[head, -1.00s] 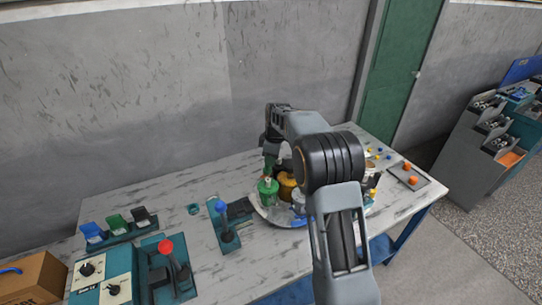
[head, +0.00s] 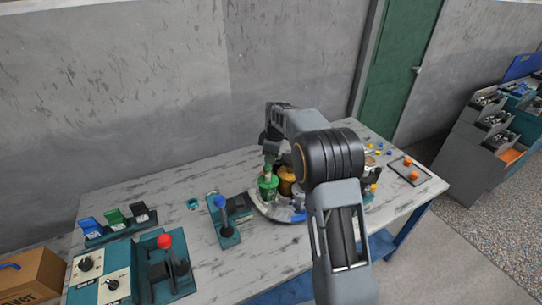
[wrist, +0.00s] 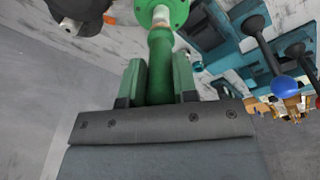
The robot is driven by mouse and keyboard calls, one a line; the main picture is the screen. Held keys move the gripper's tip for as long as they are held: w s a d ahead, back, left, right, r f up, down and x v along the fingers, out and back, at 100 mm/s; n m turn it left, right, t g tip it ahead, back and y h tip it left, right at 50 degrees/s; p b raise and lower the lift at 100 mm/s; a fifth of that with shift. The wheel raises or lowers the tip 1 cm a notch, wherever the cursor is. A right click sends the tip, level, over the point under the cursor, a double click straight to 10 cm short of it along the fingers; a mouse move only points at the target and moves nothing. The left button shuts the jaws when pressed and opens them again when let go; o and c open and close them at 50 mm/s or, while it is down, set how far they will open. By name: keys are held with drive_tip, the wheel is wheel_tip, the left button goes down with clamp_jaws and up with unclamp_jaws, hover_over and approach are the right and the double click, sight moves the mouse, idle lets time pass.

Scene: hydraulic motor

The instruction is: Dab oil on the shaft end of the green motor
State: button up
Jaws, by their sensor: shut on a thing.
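The green motor (head: 268,188) stands upright on a round turntable (head: 262,213) on the bench. Its round green top (wrist: 178,12) shows at the upper edge of the wrist view. My gripper (wrist: 160,66) is shut on a dark green oil dabber (wrist: 160,75), with one finger on each side of it. The dabber's pale tip (wrist: 160,29) is at the middle of the motor's top, where the shaft end is. The tip covers the shaft end, and I cannot tell if they touch. In the head view the dabber (head: 268,169) is right above the motor.
An orange-yellow motor (head: 287,180) stands just right of the green one. A blue-knobbed lever (head: 220,202) and a red-knobbed lever box (head: 166,242) are to the left. A tray with orange pieces (head: 408,170) lies at the right. The wall is close behind.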

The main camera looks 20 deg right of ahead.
drive_tip(key=shift+f+b, duration=0.4)
drive_tip(key=shift+f, duration=0.2)
idle(1.3)
drive_tip(key=shift+r, duration=0.15)
drive_tip(key=shift+r+p, duration=2.55)
drive_tip(key=shift+r, duration=0.85)
